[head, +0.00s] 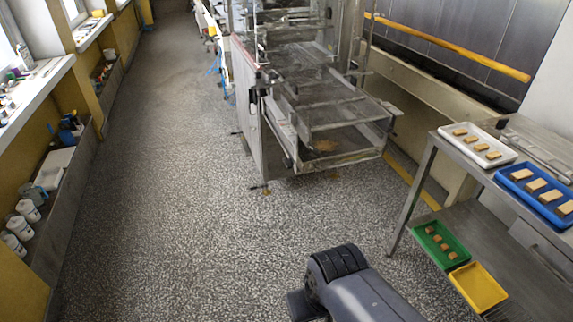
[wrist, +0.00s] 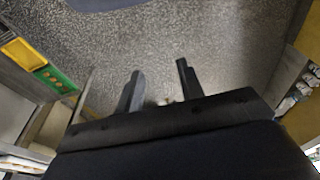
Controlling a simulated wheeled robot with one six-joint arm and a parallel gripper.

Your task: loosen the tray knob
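In the head view the enrober (head: 320,110) stands ahead, a steel frame machine with mesh decks and a tray-like lower section (head: 345,157) at its front end. I cannot make out the tray knob for certain at this size. My gripper shows in the wrist view (wrist: 160,90), with its two dark fingers apart and nothing between them but speckled floor. It is well away from the enrober. In the head view only part of my arm shows at the bottom, and the fingers are hidden.
A steel table at right holds a white tray (head: 477,146) and a blue tray (head: 540,192) with biscuits. Its lower shelf holds a green tray (head: 441,243) and a yellow tray (head: 478,286). Shelves with bottles (head: 19,228) line the left wall. The speckled floor (head: 170,190) between is clear.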

